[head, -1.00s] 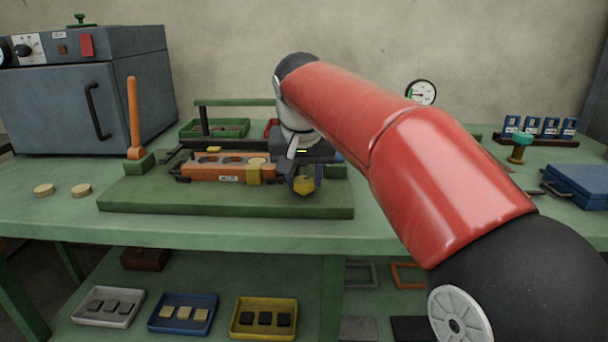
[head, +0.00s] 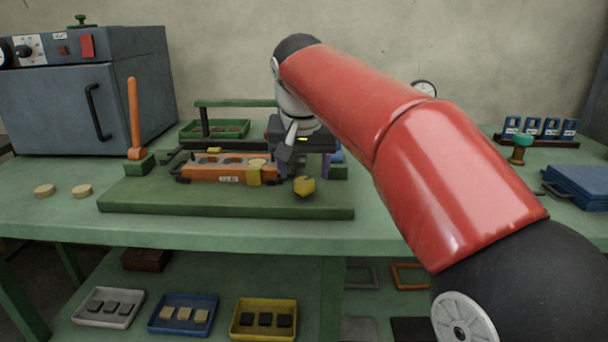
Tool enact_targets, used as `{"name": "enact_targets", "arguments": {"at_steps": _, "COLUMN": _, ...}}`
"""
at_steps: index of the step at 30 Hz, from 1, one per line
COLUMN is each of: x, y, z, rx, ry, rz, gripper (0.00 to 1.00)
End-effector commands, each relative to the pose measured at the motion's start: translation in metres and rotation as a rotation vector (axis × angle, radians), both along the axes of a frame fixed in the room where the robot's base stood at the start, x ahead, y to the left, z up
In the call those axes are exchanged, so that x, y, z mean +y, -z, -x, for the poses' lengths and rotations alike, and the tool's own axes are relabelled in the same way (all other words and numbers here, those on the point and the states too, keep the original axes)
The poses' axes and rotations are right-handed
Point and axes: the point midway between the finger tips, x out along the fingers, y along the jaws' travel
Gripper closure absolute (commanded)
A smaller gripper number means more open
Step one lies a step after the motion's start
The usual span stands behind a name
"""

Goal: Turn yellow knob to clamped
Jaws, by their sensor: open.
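The yellow knob (head: 305,186) sits at the right end of the orange mould block (head: 205,170), on the front part of the green base plate (head: 170,205). The knob now shows whole, clear of the fingers. Which setting the knob is at cannot be read from here.
An orange upright lever (head: 134,115) stands at the left of the plate. A grey oven (head: 85,90) is behind it. Two tan discs (head: 81,190) lie on the bench, left. A green-topped peg (head: 521,146) and a blue case (head: 580,183) are at the right. The bench front is clear.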

Motion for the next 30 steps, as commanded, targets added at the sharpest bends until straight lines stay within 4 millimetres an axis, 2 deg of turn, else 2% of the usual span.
{"name": "enact_targets", "arguments": {"at_steps": 3, "x": 0.001, "y": -0.021, "z": 0.008, "rx": -0.003, "ry": 0.000, "rz": -0.001, "gripper": 0.41}}
{"name": "enact_targets", "arguments": {"at_steps": 9, "x": 0.001, "y": -0.042, "z": 0.017, "rx": -0.001, "ry": -0.001, "rz": 0.000, "gripper": 0.41}}
{"name": "enact_targets", "arguments": {"at_steps": 22, "x": -0.001, "y": -0.046, "z": 0.021, "rx": 0.000, "ry": -0.001, "rz": 0.001, "gripper": 0.41}}
{"name": "enact_targets", "arguments": {"at_steps": 26, "x": -0.019, "y": -0.040, "z": 0.037, "rx": -0.009, "ry": -0.009, "rz": 0.007, "gripper": 0.41}}
{"name": "enact_targets", "arguments": {"at_steps": 30, "x": -0.056, "y": -0.018, "z": 0.075, "rx": -0.023, "ry": -0.027, "rz": 0.017, "gripper": 0.41}}
